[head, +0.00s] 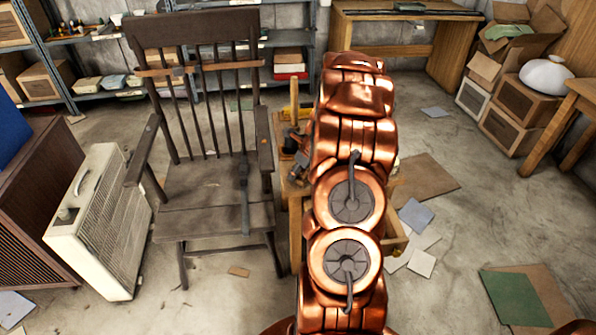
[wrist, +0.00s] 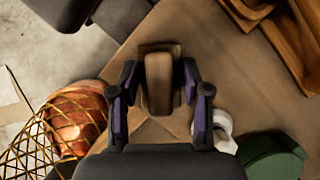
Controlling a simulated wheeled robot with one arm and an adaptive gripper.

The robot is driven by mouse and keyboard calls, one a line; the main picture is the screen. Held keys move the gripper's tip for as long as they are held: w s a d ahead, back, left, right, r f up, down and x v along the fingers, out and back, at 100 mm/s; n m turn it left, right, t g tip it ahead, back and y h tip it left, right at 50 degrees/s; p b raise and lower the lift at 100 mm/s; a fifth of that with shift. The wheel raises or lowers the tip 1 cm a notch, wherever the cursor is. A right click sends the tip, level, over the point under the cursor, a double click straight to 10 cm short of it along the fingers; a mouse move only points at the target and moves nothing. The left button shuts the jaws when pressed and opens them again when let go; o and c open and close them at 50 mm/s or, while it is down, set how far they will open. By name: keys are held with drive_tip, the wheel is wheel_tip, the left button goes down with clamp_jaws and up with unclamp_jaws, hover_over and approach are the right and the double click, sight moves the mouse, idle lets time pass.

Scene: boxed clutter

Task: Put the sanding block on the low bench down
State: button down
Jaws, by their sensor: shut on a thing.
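The sanding block (wrist: 160,88) is a small brown block in the middle of the wrist view. My gripper (wrist: 159,68) has its dark, purple-sided fingers on either side of the block and is shut on it. Under the block is a flat brown wooden surface (wrist: 165,145), which looks like the top of the low bench. I cannot tell whether the block touches it. In the head view a small low wooden bench (head: 296,235) shows behind my copper arm, which hides much of it and hides my gripper and the block.
Around the block in the wrist view are a netted reddish round thing (wrist: 78,120), a white thing (wrist: 224,128), a green round thing (wrist: 270,157) and wooden pieces (wrist: 285,30). A dark rocking chair (head: 205,195) stands close left of the bench. Papers lie on the floor at right.

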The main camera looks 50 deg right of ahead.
drive_tip(key=c, duration=0.5)
unclamp_jaws()
drive_tip(key=shift+f, duration=0.15)
drive_tip(key=shift+c, duration=0.2)
drive_tip(key=a+v, duration=0.1)
drive_tip(key=v, duration=1.1)
drive_tip(key=s+a+r+n+g+y, duration=0.1)
drive_tip(key=s+a+r+n+g, duration=0.2)
drive_tip(key=a+n, duration=0.8)
drive_tip(key=s+a+r+n+g+y, duration=0.1)
drive_tip(key=s+a+r+n, duration=0.4)
drive_tip(key=a, duration=1.1)
drive_tip(key=s+a+n+g+h, duration=0.1)
drive_tip(key=s+a+n, duration=0.4)
drive_tip(key=s+n, duration=0.4)
drive_tip(key=s+a+n+g+h, duration=0.1)
drive_tip(key=s+a+n+g, duration=0.1)
drive_tip(key=s+a+n, duration=0.3)
drive_tip(key=s+r+n, duration=0.1)
drive_tip(key=s+n, duration=0.3)
drive_tip(key=shift+s+h, duration=0.2)
drive_tip(key=shift+h, duration=0.1)
